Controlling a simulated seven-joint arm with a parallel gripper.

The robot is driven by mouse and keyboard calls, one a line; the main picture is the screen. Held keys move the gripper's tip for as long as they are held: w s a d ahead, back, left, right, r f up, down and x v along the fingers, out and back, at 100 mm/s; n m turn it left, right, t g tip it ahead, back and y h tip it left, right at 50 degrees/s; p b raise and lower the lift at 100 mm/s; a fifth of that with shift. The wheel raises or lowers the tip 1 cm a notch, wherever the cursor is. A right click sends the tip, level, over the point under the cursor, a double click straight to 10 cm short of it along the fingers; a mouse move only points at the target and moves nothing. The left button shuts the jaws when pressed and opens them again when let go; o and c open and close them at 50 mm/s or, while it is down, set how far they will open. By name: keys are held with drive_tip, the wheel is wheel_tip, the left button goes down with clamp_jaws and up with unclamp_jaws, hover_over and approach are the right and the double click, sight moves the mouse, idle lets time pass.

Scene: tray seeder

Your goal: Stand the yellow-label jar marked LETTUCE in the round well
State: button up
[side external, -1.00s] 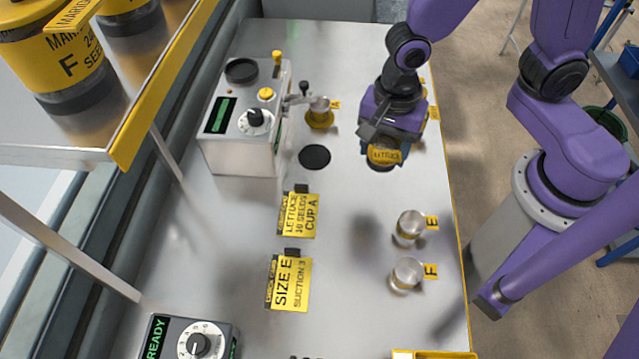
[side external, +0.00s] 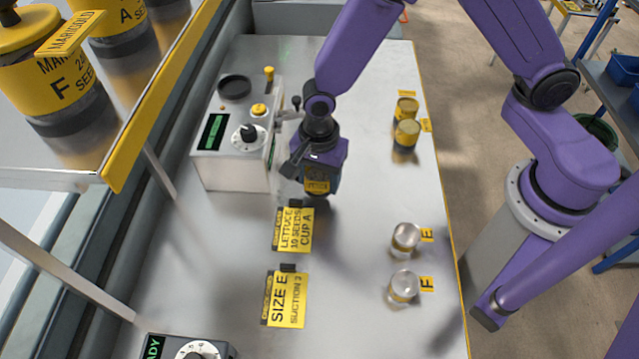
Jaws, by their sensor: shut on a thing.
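The yellow-label jar (side external: 317,187) is between the jaws of my gripper (side external: 318,179), low over the middle of the table. Its label is partly covered and its lettering is too small to read surely. I cannot tell whether its base touches the table. A round dark recess (side external: 235,86) is in the top of the white seeder box (side external: 232,170), up and left of my gripper. The flat black disc on the table beside the box is hidden behind my gripper and arm.
Two yellow-label jars (side external: 406,135) stand at the back right. Clear cups E (side external: 404,238) and F (side external: 403,286) stand front right. The LETTUCE card (side external: 294,230) and SIZE E card (side external: 286,301) lie nearby. A shelf (side external: 125,160) overhangs the left.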

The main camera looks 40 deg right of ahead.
drive_tip(key=shift+f, duration=1.45)
drive_tip(key=shift+f, duration=0.2)
drive_tip(key=o, duration=1.1)
drive_tip(key=shift+r, duration=0.1)
wheel_tip(320, 180, up, 12)
drive_tip(key=s+d+r+n, duration=0.5)
drive_tip(key=s+d+n, duration=0.3)
drive_tip(key=n, duration=0.4)
drive_tip(key=s+d+r+n, duration=0.4)
drive_tip(key=s+d+n, duration=0.5)
drive_tip(key=n, duration=0.4)
drive_tip(key=shift+s+r, duration=0.35)
drive_tip(key=shift+s, duration=0.1)
